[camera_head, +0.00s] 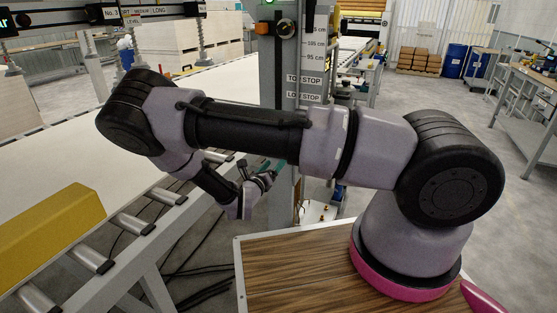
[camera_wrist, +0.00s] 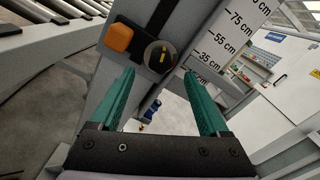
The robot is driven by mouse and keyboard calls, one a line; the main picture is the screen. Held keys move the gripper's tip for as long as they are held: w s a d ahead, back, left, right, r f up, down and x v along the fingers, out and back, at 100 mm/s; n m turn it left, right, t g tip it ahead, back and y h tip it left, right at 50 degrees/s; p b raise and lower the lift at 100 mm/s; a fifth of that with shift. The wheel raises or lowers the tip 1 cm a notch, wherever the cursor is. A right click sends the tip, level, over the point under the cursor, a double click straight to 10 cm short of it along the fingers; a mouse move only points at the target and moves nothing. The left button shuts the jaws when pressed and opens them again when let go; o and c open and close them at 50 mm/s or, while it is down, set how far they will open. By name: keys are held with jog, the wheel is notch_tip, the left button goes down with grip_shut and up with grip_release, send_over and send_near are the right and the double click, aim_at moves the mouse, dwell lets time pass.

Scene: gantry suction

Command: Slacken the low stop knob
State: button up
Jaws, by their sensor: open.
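A round dark knob (camera_wrist: 160,56) with a yellow mark on its face sits on the grey post in the wrist view. I take it for the low stop knob, though no label shows beside it there. My gripper (camera_wrist: 160,76) is open, with its teal fingers apart and nothing between them. The knob appears just beyond the fingertips, between them in the picture; I cannot tell the gap in depth. In the head view my gripper (camera_head: 268,176) is by the post below the "LOW STOP" label (camera_head: 303,97), and the knob is not visible there.
An orange block (camera_wrist: 118,39) sits left of the knob on a black plate. A height scale (camera_wrist: 222,42) runs along the post's right side. A roller conveyor (camera_head: 135,222) with a yellow block (camera_head: 50,235) lies left. Another dark knob (camera_head: 285,27) is higher on the post.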

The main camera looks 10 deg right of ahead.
jog(key=v, duration=0.6)
jog(key=shift+s, duration=0.1)
jog(key=s+d+r+m+g+y, duration=0.1)
jog(key=s+d+r+m+g, duration=0.25)
jog(key=r+m+g, duration=0.35)
jog(key=s+d+r+m+g+y, duration=0.1)
jog(key=s+d+r+m+g, duration=0.2)
jog(key=r+m, duration=0.4)
jog(key=s+d+r+m+g+y, duration=0.1)
jog(key=d+r+m+g, duration=0.35)
jog(key=m, duration=0.45)
jog(key=s+r+m+t+y, duration=0.2)
jog(key=s+r+m+y, duration=0.1)
jog(key=r, duration=0.5)
jog(key=s+d+r+m+t+y, duration=0.1)
jog(key=s+r+m+t+y, duration=0.1)
jog(key=s+r+m, duration=0.3)
jog(key=s+r+m+t+y, duration=0.3)
jog(key=r+m, duration=0.4)
jog(key=r, duration=0.4)
jog(key=shift+s+d+r+y, duration=0.2)
jog(key=shift+s+d+y, duration=0.15)
jog(key=shift+s+y, duration=0.4)
